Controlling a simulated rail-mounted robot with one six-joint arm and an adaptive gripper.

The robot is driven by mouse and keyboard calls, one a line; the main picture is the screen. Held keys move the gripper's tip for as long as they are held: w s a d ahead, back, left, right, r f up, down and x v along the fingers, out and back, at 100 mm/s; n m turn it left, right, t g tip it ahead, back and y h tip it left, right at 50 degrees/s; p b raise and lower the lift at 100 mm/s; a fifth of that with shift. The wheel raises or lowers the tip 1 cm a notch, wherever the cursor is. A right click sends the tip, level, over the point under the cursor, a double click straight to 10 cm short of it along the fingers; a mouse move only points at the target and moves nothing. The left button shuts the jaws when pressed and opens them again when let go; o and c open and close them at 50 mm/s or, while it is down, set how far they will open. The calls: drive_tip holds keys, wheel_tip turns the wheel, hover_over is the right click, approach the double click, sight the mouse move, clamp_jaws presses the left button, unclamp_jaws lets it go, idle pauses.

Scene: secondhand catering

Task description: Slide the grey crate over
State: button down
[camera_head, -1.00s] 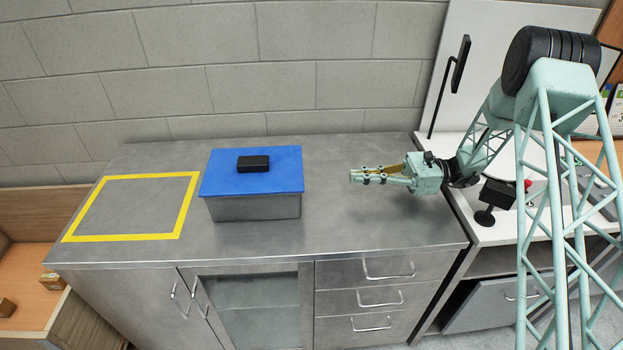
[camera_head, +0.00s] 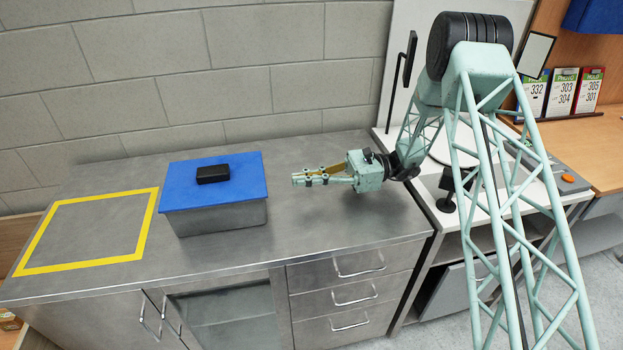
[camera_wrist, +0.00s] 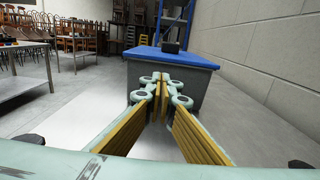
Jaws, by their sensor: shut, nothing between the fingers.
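The grey crate (camera_head: 222,218) stands upright on the metal counter, with a blue lid (camera_head: 190,192) and a black block (camera_head: 212,174) on top. In the wrist view the crate (camera_wrist: 192,88) is straight ahead. My gripper (camera_head: 296,180) is to the right of the crate, low over the counter, pointing left at its right side. A small gap seems to separate the fingertips from the crate. The fingers are shut and empty; their tips (camera_wrist: 161,78) meet in the wrist view. A yellow square outline (camera_head: 147,222) is marked on the counter just left of the crate.
The metal counter (camera_head: 310,225) is bare around the crate and inside the yellow outline. A block wall (camera_head: 240,90) runs behind. A white bench (camera_head: 440,180) with a black stand adjoins on the right. Tables and stacked chairs (camera_wrist: 85,28) show in the wrist view's background.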

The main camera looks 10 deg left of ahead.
drive_tip(key=shift+b+x, duration=0.4)
drive_tip(key=shift+x, duration=3.45)
drive_tip(key=shift+a, duration=0.15)
